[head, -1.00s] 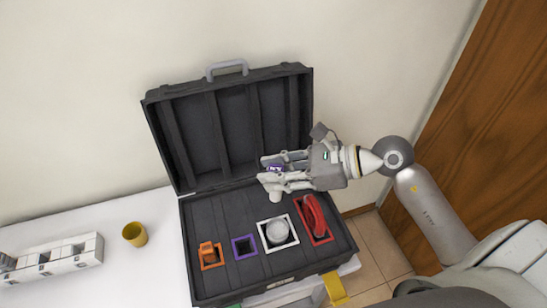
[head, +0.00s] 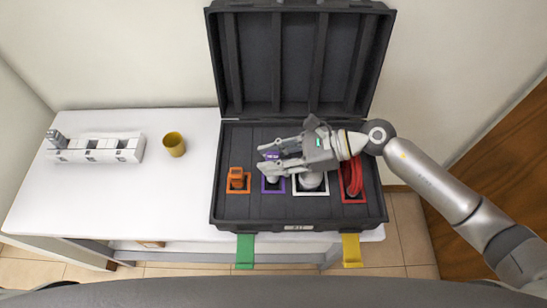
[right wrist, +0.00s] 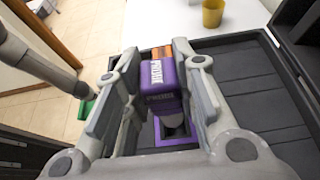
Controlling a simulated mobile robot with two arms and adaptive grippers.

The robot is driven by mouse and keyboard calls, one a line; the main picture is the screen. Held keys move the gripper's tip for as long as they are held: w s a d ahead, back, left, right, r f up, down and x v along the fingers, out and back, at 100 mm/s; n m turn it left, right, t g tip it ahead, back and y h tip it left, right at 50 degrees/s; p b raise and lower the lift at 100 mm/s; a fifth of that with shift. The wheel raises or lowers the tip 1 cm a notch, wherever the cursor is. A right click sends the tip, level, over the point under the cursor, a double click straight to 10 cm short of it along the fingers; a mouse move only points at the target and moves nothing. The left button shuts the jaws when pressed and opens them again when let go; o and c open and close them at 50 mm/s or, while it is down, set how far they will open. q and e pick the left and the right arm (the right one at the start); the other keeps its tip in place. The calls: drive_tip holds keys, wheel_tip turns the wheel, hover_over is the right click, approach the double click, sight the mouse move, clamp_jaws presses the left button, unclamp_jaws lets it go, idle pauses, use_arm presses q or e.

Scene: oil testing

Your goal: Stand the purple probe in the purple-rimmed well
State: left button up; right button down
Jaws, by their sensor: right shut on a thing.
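The purple probe (right wrist: 162,85), with a white label and a grey lower end, is held upright between the fingers of my right gripper (right wrist: 160,95). The gripper is shut on it. In the right wrist view the probe's lower end is at the purple-rimmed well (right wrist: 178,144); I cannot tell how deep it sits. In the head view the probe (head: 271,155) shows at the fingertips of my right gripper (head: 262,158), over the purple-rimmed well (head: 274,190) in the open black case. My left gripper is not in view.
In the case, an orange item (head: 236,177) stands left of the purple well; a white-rimmed well with a round item (head: 312,181) and a red item (head: 352,178) lie right. A yellow cup (head: 174,144) and a white rack (head: 97,150) stand on the table (head: 120,205).

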drive_tip(key=shift+f+b, duration=0.3)
drive_tip(key=shift+f, duration=0.15)
drive_tip(key=shift+f+b, duration=1.45)
drive_tip(key=shift+f, duration=0.9)
drive_tip(key=shift+b, duration=0.5)
drive_tip(key=shift+f+b, duration=0.65)
drive_tip(key=c, duration=1.5)
unclamp_jaws()
drive_tip(key=shift+o, duration=0.2)
drive_tip(key=shift+d, duration=0.1)
drive_tip(key=b+v, duration=0.2)
drive_tip(key=v, duration=0.9)
drive_tip(key=shift+b, duration=0.4)
